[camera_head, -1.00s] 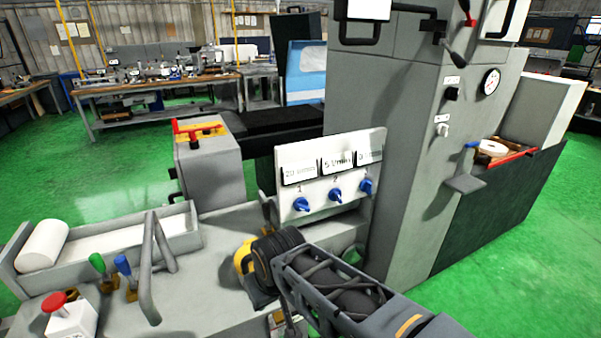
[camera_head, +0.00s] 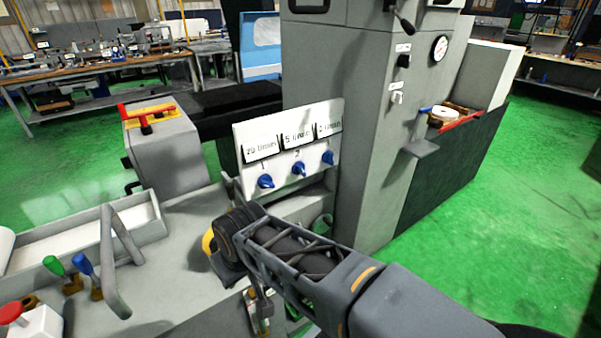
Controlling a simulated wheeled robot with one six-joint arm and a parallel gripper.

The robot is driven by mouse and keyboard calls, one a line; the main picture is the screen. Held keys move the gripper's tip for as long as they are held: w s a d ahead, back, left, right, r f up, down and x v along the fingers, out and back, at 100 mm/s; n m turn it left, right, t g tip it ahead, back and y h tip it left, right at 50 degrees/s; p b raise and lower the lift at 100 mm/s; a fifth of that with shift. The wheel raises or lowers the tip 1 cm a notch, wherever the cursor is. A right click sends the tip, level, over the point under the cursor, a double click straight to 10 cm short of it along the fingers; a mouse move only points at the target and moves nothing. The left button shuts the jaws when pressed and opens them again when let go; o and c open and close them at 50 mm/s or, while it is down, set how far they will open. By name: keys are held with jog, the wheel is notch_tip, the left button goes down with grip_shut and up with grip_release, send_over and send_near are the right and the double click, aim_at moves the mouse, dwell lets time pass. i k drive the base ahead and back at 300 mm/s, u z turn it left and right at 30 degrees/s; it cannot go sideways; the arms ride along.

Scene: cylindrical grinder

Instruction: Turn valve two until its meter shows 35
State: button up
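A white valve panel (camera_head: 240,131) stands behind the grey machine bed, with three blue valve knobs in a row. Valve two (camera_head: 299,169) is the middle knob, below a printed 2. The meter above it (camera_head: 297,139) appears to read 5 l/min. Valve one (camera_head: 265,181) is to its left under a meter reading about 20 l/min. The third knob (camera_head: 328,158) is to its right, under a meter that seems to read 2 l/min. My arm comes in from the lower right and its dark and yellow end is in front of and below the panel, apart from the knobs. My gripper's fingers cannot be made out.
Green (camera_head: 54,264) and blue (camera_head: 83,264) levers, a bent grey handle (camera_head: 112,262) and a red button (camera_head: 12,312) stand at the lower left. A tall grey cabinet (camera_head: 345,100) rises right of the panel. Green floor lies open at right.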

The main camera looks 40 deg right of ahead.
aim_at(299, 168)
jog(key=u, duration=0.1)
jog(key=k, duration=1)
jog(key=z, duration=1.05)
jog(key=i, duration=1.35)
jog(key=u, duration=0.95)
